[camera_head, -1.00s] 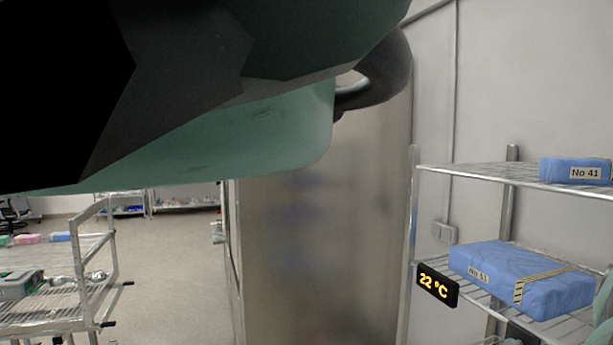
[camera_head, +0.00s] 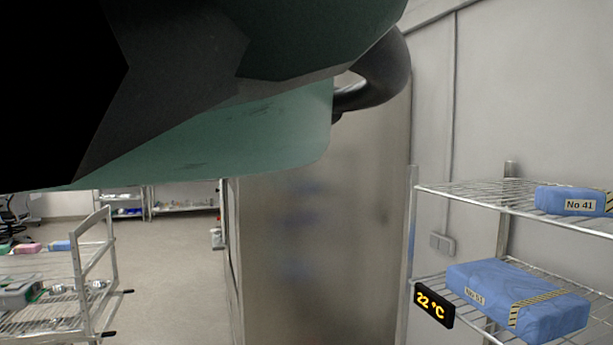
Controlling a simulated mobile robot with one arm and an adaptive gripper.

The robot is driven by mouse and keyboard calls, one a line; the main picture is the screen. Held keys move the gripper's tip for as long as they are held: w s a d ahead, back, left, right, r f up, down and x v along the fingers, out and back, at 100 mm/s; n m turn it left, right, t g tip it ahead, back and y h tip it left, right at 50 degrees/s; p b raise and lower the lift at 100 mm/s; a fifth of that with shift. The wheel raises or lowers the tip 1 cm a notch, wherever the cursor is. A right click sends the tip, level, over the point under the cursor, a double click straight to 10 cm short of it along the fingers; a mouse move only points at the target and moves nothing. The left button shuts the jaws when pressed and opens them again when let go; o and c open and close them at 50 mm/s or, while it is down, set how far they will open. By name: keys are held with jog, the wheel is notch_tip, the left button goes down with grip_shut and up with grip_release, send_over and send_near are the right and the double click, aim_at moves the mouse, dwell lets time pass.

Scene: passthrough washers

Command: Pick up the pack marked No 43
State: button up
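No pack with a readable No 43 label shows. A blue wrapped pack marked No 41 (camera_head: 568,200) lies on the upper wire shelf at the right. A larger blue pack (camera_head: 515,298) with a striped tape band lies on the shelf below; its small tilted label seems to read No 51, but is hard to read. My own arm, dark and green, fills the upper left. My gripper's fingers are not in view.
A wire rack (camera_head: 470,192) stands at the right, with a 22 °C display (camera_head: 434,306) on its lower shelf edge. A tall steel cabinet (camera_head: 320,240) stands in the middle. A wire cart (camera_head: 90,275) is at the left. Open floor (camera_head: 165,270) lies between cart and cabinet.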

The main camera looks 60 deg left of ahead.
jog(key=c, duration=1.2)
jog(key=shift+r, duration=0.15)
